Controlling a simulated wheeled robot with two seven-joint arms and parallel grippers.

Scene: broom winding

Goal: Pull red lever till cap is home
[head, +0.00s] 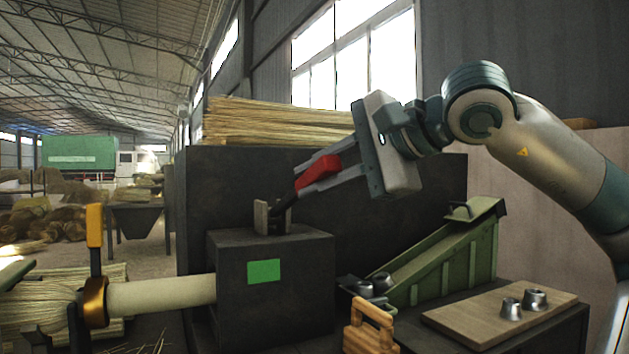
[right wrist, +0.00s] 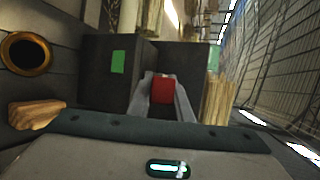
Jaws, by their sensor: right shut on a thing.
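The red lever (head: 318,173) is a red grip on a dark arm, tilted up to the right from a bracket (head: 270,217) on top of a dark box (head: 300,280). My right gripper (head: 308,178) comes from the right and is shut on the red grip. In the right wrist view the red grip (right wrist: 163,92) sits between my two fingers (right wrist: 162,78). Conical metal caps (head: 511,310) stand on a wooden board, and others (head: 380,281) sit at the chute's foot. Any cap inside the box is hidden. My left gripper is not in view.
A pale round handle (head: 160,293) runs from the box's left side into a brass ring (head: 95,302). A green sloped chute (head: 440,262) and the wooden board (head: 465,325) lie to the right. A wooden block-like piece (head: 368,325) stands in front. Straw (head: 270,122) is piled behind.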

